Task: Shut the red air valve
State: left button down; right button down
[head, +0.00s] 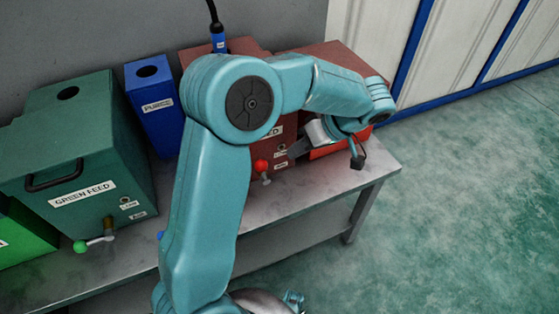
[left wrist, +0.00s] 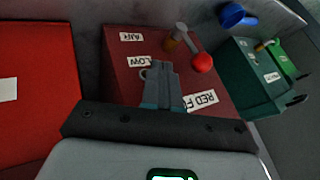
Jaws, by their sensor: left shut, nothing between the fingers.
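The red feed box (head: 284,160) stands on the bench, partly hidden by my left arm. Its valve has a red ball knob (head: 261,165) on a short silver lever low on the front. In the left wrist view the red knob (left wrist: 202,62) is right of the fingers, with a brass stub and silver end (left wrist: 181,28) beside it. My left gripper (head: 294,152) is shut and empty, close to the box front by the small LOW label, to the right of the knob. Its fingertips (left wrist: 162,66) appear apart from the knob. My right gripper is not in view.
A green feed box (head: 85,150) with a green-knobbed valve (head: 82,246) stands left. A blue purge box (head: 155,105) stands behind. A bright red box (left wrist: 38,85) is beside the red feed box. The bench (head: 295,195) is clear along its front edge.

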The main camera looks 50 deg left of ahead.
aim_at(263, 172)
pick_arm(q)
jog(key=s, duration=0.1)
jog(key=s+a, duration=0.1)
jog(key=s, duration=0.1)
jog(key=s+b, duration=0.1)
jog(key=shift+s+a+f, duration=0.15)
jog(key=shift+a+f, duration=0.15)
jog(key=shift+f, duration=0.05)
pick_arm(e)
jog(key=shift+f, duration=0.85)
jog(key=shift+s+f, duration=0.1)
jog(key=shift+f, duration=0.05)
